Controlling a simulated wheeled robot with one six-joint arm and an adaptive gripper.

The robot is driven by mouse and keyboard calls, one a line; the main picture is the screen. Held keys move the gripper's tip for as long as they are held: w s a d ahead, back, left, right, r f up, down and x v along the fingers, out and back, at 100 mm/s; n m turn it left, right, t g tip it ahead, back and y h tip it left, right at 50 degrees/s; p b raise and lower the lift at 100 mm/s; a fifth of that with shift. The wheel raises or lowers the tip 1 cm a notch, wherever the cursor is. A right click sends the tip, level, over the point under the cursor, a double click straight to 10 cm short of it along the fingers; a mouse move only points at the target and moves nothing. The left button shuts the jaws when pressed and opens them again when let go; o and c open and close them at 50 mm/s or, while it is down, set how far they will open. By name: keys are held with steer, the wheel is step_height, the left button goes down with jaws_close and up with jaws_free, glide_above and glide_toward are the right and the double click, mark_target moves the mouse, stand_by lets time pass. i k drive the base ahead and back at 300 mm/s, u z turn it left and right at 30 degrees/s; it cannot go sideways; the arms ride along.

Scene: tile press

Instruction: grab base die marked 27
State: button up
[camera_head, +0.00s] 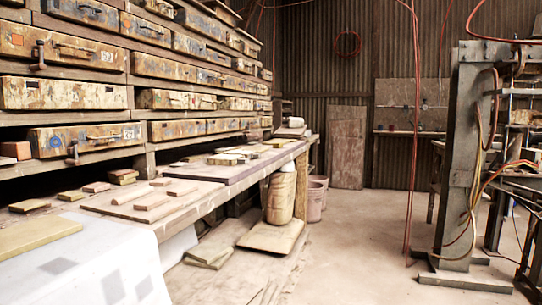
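Several worn, box-like dies with paint stains and metal handles lie on the shelves at the left. One upper die (80,50) carries small marks that I cannot read surely. A lower die (85,138) has a blue round mark and a handle. A pale yellowish die (65,93) lies between them. I cannot make out the number 27 on any of them, so I cannot tell which is the base die marked 27. My gripper is not in view.
A long workbench (225,172) with loose tiles and boards runs below the shelves. A white sheet (90,268) covers its near end. Buckets (315,200) stand beyond the bench. A metal press frame (462,165) with hanging cables stands at right. The middle floor (360,245) is clear.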

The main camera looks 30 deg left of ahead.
mark_target(250, 154)
steer(key=i, duration=1.1)
steer(key=u, duration=3.1)
steer(key=k, duration=0.55)
steer(key=z, duration=1.25)
